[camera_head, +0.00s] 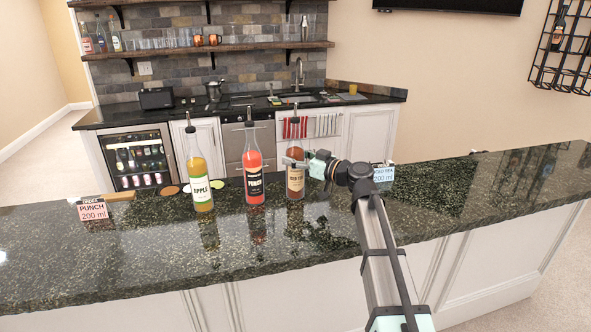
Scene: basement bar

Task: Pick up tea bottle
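The bottle's base appears to rest on the counter.
The red punch bottle (254,175) stands just left of the tea bottle, and the yellow apple bottle (199,180) farther left. A punch card (92,209) stands at the left. An iced tea card (383,173) stands behind my arm. The counter (480,200) is clear at the right.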

